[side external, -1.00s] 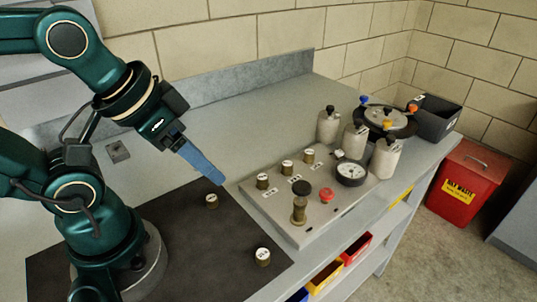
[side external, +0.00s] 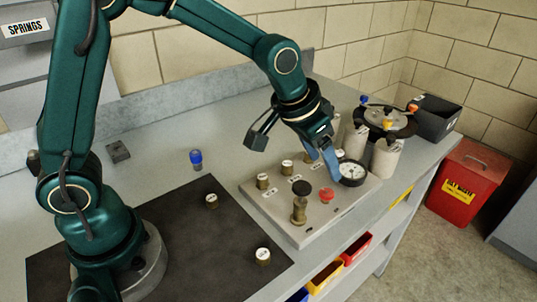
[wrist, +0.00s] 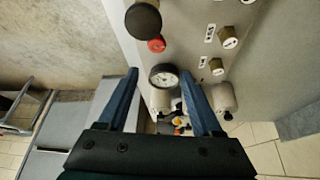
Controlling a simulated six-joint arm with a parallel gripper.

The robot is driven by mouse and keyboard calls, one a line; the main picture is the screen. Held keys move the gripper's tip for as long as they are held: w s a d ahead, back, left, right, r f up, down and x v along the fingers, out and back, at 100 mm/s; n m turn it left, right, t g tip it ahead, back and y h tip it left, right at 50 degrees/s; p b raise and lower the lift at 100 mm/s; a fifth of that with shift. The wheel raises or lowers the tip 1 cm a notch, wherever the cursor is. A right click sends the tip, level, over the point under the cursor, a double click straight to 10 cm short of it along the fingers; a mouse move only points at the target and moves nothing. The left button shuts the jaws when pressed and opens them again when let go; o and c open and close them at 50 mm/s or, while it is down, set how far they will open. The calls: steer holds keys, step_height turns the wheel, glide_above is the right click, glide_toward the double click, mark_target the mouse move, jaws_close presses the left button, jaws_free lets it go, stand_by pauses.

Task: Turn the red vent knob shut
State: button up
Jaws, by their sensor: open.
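The red vent knob (side external: 326,194) sits on the grey panel (side external: 285,226), between the black-topped brass valve (side external: 300,205) and the round white gauge (side external: 351,173). In the wrist view the red knob (wrist: 157,45) lies beyond the fingertips, partly under the black knob (wrist: 143,20). My gripper (side external: 330,172) is above the panel, pointing down, with its blue fingers by the gauge and behind the red knob. In the wrist view my gripper (wrist: 159,74) is open and empty, its fingers spread either side of the gauge's image. I see no contact with the red knob.
Several brass fittings (side external: 263,181) stand on the panel's left and back. Pale bottles (side external: 385,157) and a round black unit with coloured knobs (side external: 388,120) stand behind the gauge. A blue-capped piece (side external: 196,160) stands on the bench. The dark mat (side external: 190,240) is mostly clear.

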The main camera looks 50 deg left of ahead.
mark_target(327, 192)
steer(key=shift+s+d+f+g, duration=0.15)
steer(key=shift+f, duration=0.45)
steer(key=shift+s+d+f+g, duration=0.1)
steer(key=shift+f+g, duration=0.05)
steer(key=shift+f, duration=0.45)
steer(key=shift+d+f, duration=0.1)
steer(key=shift+f, duration=0.25)
steer(key=shift+x, duration=2.15)
steer(key=shift+c, duration=0.4)
jaws_close()
